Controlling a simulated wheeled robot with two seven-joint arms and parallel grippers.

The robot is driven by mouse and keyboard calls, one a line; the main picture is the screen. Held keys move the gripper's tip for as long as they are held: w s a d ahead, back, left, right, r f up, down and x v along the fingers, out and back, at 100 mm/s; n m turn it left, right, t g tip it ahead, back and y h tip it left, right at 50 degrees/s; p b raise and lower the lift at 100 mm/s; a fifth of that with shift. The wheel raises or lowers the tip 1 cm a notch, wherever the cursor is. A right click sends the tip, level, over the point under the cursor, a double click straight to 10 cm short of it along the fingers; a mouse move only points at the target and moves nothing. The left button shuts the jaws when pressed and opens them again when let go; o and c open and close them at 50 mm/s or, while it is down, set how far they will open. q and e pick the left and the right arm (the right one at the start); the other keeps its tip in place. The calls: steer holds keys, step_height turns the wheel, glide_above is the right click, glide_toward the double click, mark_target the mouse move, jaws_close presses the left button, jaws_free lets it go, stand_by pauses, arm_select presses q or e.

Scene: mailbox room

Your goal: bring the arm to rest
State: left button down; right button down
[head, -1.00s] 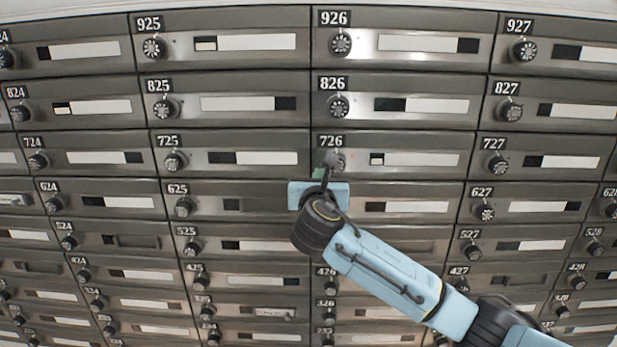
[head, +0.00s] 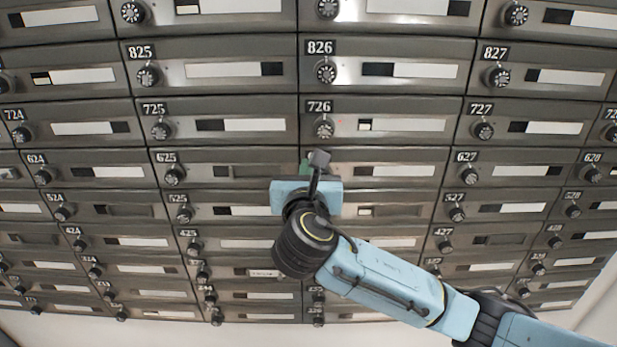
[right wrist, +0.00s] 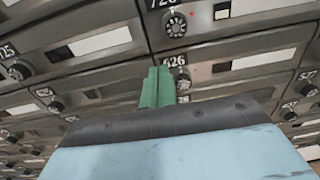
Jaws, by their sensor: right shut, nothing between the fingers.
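My right gripper (head: 317,162) is in front of the mailbox wall in the head view, just below the dial of box 726 (head: 324,128). Its arm comes in from the lower right. In the right wrist view the green fingers (right wrist: 158,88) are shut together with nothing between them. They stand in front of the boxes beside the 626 label (right wrist: 174,62). In the head view the gripper and wrist hide the label and dial of box 626. My left gripper is not in view.
Rows of dark metal mailboxes with round dials fill the view, such as the dial of box 727 (head: 483,131) and the dial of box 625 (head: 173,175). The dials stick out from the doors. A pale wall (head: 160,335) shows below the boxes.

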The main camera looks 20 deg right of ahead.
steer(key=s+d+f+m+g+y+b, duration=0.15)
steer(key=f+m+g, duration=0.3)
steer(key=f, duration=1.55)
steer(key=s+d+f+m+g+y+b, duration=0.1)
steer(key=s+f+m+g+y+b, duration=0.3)
steer(key=f, duration=1.7)
steer(key=s+d+f+m+g+b, duration=0.1)
steer(key=s+f+m, duration=0.4)
steer(key=f, duration=0.5)
steer(key=s+d+f+m+g, duration=0.2)
steer(key=s+f+m, duration=0.1)
steer(key=s+f, duration=0.55)
steer(key=s+f+m+g+b, duration=0.1)
steer(key=s+f+m, duration=0.3)
steer(key=s, duration=0.6)
steer(key=s+f+m+g+b, duration=0.1)
steer(key=s+f+m, duration=0.3)
steer(key=s+f, duration=0.4)
steer(key=s+f+m+g+b, duration=0.1)
steer(key=s+f+m, duration=0.4)
steer(key=s, duration=0.9)
steer(key=shift+s+d+f+g+y, duration=0.3)
steer(key=shift+f+g+y, duration=0.15)
steer(key=shift+f+g, duration=0.35)
steer(key=c, duration=2.1)
jaws_free()
steer(key=shift+w+f, duration=0.1)
steer(key=shift+c, duration=0.2)
